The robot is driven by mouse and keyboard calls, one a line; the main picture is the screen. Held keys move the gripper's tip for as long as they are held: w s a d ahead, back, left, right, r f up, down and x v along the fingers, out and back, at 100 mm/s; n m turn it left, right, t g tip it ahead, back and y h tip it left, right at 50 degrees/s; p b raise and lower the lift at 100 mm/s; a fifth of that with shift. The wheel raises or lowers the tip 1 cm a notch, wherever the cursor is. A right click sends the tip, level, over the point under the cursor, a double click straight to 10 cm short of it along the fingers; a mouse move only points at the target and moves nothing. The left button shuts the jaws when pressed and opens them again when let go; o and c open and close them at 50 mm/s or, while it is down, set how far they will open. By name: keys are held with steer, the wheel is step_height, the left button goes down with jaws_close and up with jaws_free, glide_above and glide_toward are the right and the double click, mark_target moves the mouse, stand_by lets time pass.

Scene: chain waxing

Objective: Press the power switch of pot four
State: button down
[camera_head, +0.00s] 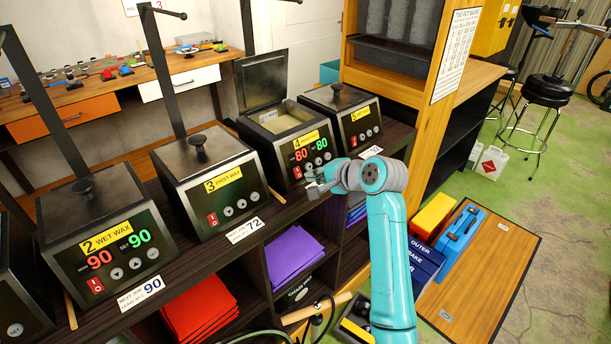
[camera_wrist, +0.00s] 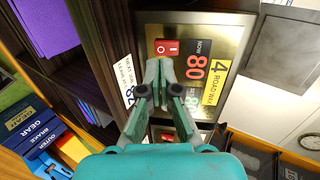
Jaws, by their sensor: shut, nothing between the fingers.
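Pot four (camera_head: 283,140) stands on the dark shelf top with its lid (camera_head: 262,80) raised and pale wax inside. Its yellow label and lit red and green "80" displays show on the front; the label (camera_wrist: 216,83) appears sideways in the wrist view. Its red power switch (camera_wrist: 167,47) is clearly visible there, and the switch is small in the head view (camera_head: 297,172). My gripper (camera_head: 314,190) is in front of pot four's panel, low near the switch. In the wrist view my gripper (camera_wrist: 159,64) is shut and empty, its tips just below the switch in the picture. Contact cannot be told.
Pot three (camera_head: 205,175) and pot two (camera_head: 95,220) stand to the left, pot five (camera_head: 342,115) to the right. Number cards, such as the "72" card (camera_head: 245,230), line the shelf edge. Purple (camera_head: 295,255) and red folded items lie in compartments below.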

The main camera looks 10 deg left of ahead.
mark_target(297, 168)
steer(key=shift+x, duration=2)
steer(key=shift+w+a+f+t+y, duration=0.1)
steer(key=shift+a+f+t+y, duration=0.05)
steer(key=shift+f+t+y, duration=0.2)
steer(key=shift+t+y, duration=0.45)
steer(key=shift+y, duration=0.2)
steer(key=shift+a, duration=0.1)
steer(key=shift+w+a+r, duration=0.15)
steer(key=shift+r, duration=0.9)
